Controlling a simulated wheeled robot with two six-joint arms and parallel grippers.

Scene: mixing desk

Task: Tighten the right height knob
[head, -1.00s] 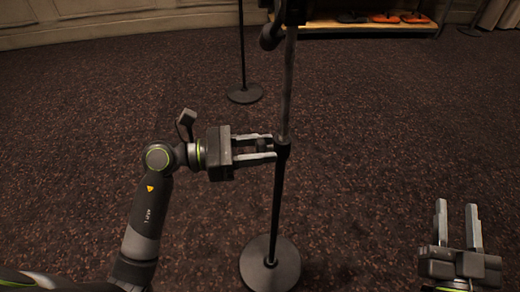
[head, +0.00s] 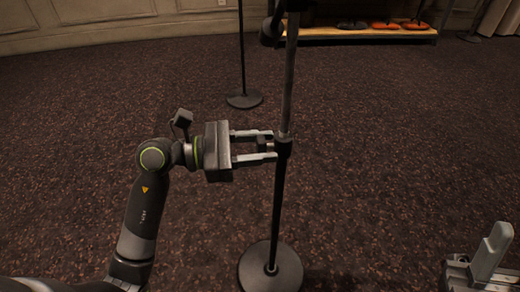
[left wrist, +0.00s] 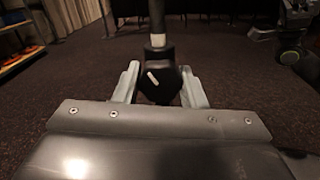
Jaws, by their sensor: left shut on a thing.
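The near microphone stand (head: 277,200) stands upright in the middle of the head view. Its dark height knob (head: 264,145) sticks out to the left from the collar (head: 284,146). In the left wrist view the knob (left wrist: 160,84) is round and black with a slanted white mark. My left gripper (head: 264,145) reaches in from the left, level with the collar, and is shut on the knob, one finger on each side. My right gripper (head: 485,262) is at the lower right of the head view, well apart from the stand and partly cut off; its opening is unclear.
The stand's round base (head: 252,266) rests on the dark carpet. A second stand's base (head: 244,99) is farther back. A low wooden shelf (head: 365,34) with black and orange bases is at the back right. The carpet between is clear.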

